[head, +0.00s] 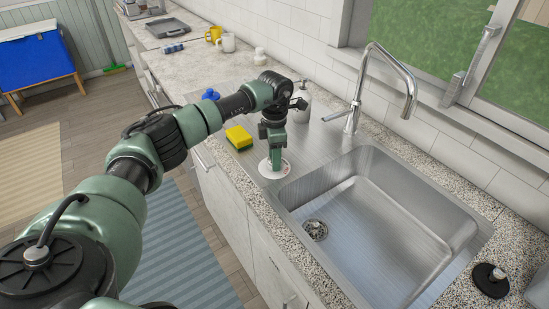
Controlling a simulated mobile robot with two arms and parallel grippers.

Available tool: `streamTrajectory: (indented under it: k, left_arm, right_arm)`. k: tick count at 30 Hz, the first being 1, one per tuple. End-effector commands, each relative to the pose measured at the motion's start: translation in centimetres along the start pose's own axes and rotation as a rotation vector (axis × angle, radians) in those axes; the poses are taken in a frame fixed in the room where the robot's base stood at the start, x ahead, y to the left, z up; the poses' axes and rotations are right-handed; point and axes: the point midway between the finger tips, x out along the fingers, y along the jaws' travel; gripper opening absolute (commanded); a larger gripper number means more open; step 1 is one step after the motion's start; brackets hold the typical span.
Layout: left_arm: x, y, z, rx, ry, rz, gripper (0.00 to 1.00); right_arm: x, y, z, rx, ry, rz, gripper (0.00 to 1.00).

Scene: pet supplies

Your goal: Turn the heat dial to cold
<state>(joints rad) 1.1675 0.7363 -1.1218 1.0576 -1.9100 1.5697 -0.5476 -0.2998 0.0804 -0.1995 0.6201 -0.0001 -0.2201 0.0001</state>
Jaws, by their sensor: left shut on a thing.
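The heat dial shows as a round white plate (274,175) with faint reddish marks, flat on the steel deck left of the sink basin. My left gripper (276,163) points straight down over its middle. Its fingers are shut on the dial's knob, which they hide almost entirely. I cannot read which mark the knob points at. My right gripper is not in view.
A yellow and green sponge (239,138) lies just left of my gripper. A soap bottle (301,103) and the chrome faucet (374,80) stand behind. The sink basin (375,215) is empty. A black stopper (490,281) sits at the right.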

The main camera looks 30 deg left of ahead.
Motion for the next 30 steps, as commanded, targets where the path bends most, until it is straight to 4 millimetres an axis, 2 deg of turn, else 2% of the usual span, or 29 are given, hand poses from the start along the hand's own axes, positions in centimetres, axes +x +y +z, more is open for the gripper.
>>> streamTrajectory:
  k: [15, 22, 30]
  left_arm:
    - [-0.21, 0.14, 0.01, -0.459, -0.003, 0.002, 0.00]
    - [-0.21, 0.16, 0.00, -0.596, -0.003, 0.002, 0.00]
    - [-0.22, 0.18, 0.00, -0.674, -0.004, 0.002, 0.00]
  right_arm:
    - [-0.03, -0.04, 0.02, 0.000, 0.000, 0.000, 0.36]
    - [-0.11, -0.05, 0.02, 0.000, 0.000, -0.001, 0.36]
    - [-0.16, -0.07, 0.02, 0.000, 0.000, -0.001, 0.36]
